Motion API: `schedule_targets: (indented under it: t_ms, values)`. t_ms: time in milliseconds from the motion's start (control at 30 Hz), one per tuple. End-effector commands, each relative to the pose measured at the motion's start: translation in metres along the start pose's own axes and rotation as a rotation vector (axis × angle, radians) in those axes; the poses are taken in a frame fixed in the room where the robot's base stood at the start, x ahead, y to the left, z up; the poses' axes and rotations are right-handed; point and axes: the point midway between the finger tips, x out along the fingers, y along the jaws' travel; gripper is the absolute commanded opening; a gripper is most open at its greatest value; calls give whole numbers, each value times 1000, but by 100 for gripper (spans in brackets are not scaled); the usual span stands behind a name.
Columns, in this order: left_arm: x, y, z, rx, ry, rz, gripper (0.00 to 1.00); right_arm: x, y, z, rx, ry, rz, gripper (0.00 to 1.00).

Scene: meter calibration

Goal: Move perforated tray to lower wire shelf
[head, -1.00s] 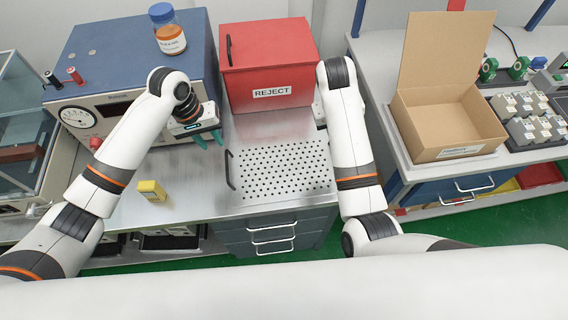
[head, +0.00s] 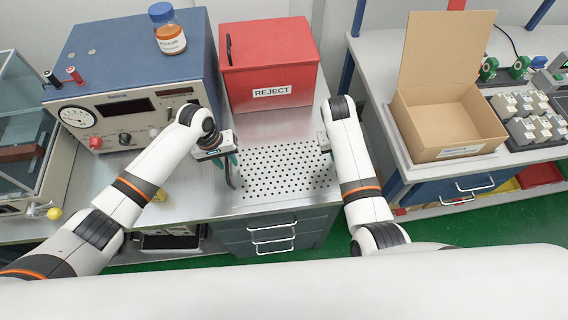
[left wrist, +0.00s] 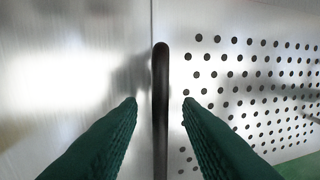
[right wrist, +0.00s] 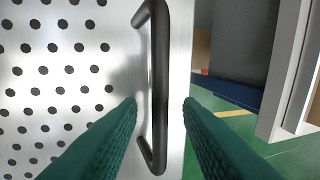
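The perforated tray (head: 285,172) is a flat silver plate with rows of holes, lying on the steel bench top in the head view. My left gripper (head: 231,166) is at the tray's left end. In the left wrist view, its green fingers (left wrist: 160,104) are open, one on each side of the black left handle (left wrist: 161,90). My right gripper (head: 328,146) is at the tray's right end. In the right wrist view, its green fingers (right wrist: 159,104) are open on either side of the black right handle (right wrist: 158,85). The lower wire shelf cannot be made out.
A red REJECT box (head: 268,65) stands just behind the tray. A blue meter unit (head: 130,75) with a jar (head: 168,32) on top stands at the left. An open cardboard box (head: 445,120) sits on the right-hand bench. Drawers (head: 272,230) are below the tray.

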Motion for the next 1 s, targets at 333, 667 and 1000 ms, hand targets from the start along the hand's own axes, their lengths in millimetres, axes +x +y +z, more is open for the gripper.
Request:
schedule_targets:
  t_ms: [333, 667, 1000]
  values:
    - [9, 0, 0, 0, 0, 0, 32, 9, 0, 0, 0, 0, 1, 32]
    - [8, 0, 0, 0, 0, 0, 0, 8, 0, 0, 0, 0, 0, 0]
    - [8, 0, 0, 0, -1, 0, 0, 8, 0, 0, 0, 0, 0, 0]
